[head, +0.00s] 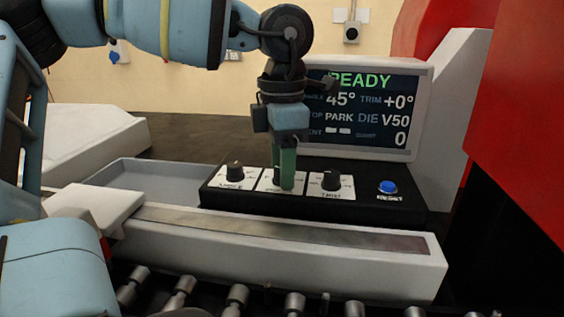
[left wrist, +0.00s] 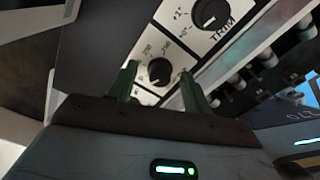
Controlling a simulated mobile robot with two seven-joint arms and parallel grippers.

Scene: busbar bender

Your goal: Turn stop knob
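The stop knob (left wrist: 159,70) is the small black middle knob on a white label plate. In the head view it is mostly hidden behind the green fingers of my left gripper (head: 287,180), which point down over the middle plate. In the left wrist view the knob lies between the two fingertips of my left gripper (left wrist: 160,83), with a gap visible on each side. The gripper is open and holds nothing. The display (head: 365,112) reads READY, 45°, TRIM +0°, PARK, DIE V50 and 0. My right gripper is not in view.
The angle knob (head: 235,170) stands to the left and the trim knob (head: 331,180) to the right, both close. A blue reset button (head: 387,187) is further right. A long pale bar (head: 280,250) and metal rollers (head: 237,297) lie in front. A red machine body (head: 520,120) rises at right.

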